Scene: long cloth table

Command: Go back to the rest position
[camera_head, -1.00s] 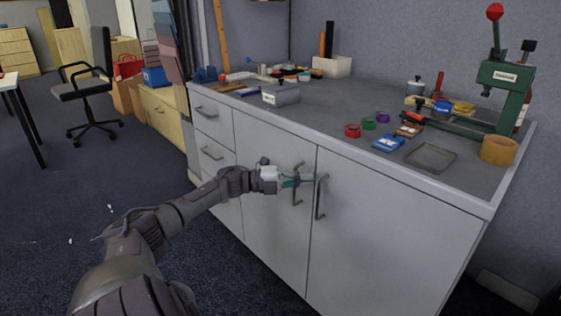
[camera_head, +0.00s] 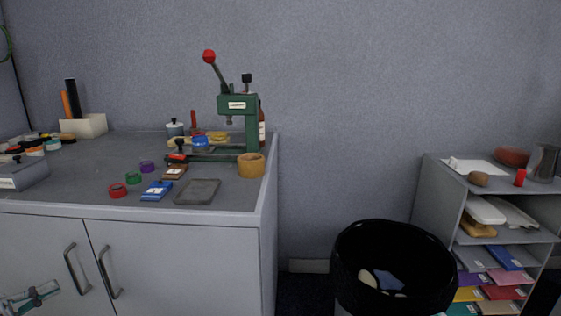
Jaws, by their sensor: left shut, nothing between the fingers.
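My left gripper (camera_head: 48,291) shows at the lower left corner, with teal finger parts pointing right. It is shut and empty. It is in front of the left door of the grey cabinet (camera_head: 180,262), below and left of the left door handle (camera_head: 76,268); whether it touches the door cannot be told. The right door handle (camera_head: 107,272) is clear of it. Both doors look closed. The rest of my left arm is outside the picture, and my right gripper is not in view.
On the cabinet top stand a green press (camera_head: 238,125), tape rolls, a blue box (camera_head: 157,190) and a grey tray (camera_head: 197,191). A black bin (camera_head: 393,240) stands right of the cabinet, then a shelf unit (camera_head: 434,200). Bare wall lies behind.

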